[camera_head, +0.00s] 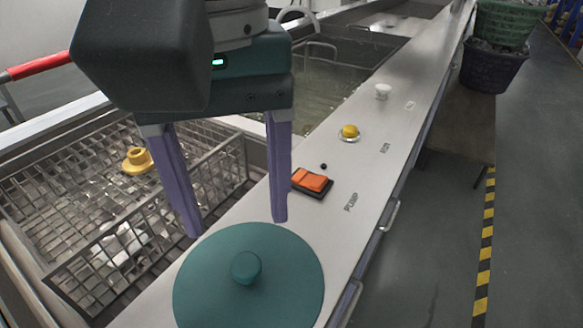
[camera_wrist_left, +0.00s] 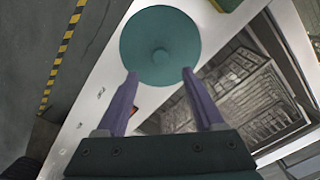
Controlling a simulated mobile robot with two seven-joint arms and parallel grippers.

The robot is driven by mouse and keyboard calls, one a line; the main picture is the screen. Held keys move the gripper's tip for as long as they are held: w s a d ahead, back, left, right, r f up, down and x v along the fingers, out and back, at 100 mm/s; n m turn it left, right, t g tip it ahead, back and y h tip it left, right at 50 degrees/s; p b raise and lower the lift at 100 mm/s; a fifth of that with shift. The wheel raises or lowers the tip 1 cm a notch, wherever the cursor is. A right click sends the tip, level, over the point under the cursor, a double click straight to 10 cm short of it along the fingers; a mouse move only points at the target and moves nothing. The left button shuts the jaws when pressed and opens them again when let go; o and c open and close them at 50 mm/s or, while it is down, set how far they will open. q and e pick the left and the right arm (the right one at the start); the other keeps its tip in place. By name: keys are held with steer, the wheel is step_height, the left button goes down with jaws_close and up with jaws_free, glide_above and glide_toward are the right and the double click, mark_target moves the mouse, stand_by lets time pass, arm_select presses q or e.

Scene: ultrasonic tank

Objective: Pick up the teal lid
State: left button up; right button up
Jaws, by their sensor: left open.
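The teal lid (camera_head: 249,292) is a round disc with a small knob (camera_head: 246,267) on top. It lies flat on the light metal counter in the lower middle of the head view. It also shows at the top middle of the left wrist view (camera_wrist_left: 160,30). My left gripper (camera_head: 237,228) is open and empty, with its two purple fingers pointing down above the far side of the lid. In the left wrist view the gripper (camera_wrist_left: 159,74) has its fingertips spread wider than the knob, and the knob lies beyond them. My right gripper is not in view.
A tank with a wire basket (camera_head: 70,270) lies left of the lid, with a yellow object (camera_head: 138,160) in it. An orange switch (camera_head: 311,180), a yellow knob (camera_head: 349,131) and a white knob (camera_head: 382,90) stand along the counter.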

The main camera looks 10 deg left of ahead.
mark_target(245, 263)
arm_select(q)
steer(key=f, duration=0.6)
steer(key=shift+s+f, duration=0.25)
steer(key=shift+f, duration=0.15)
jaws_close()
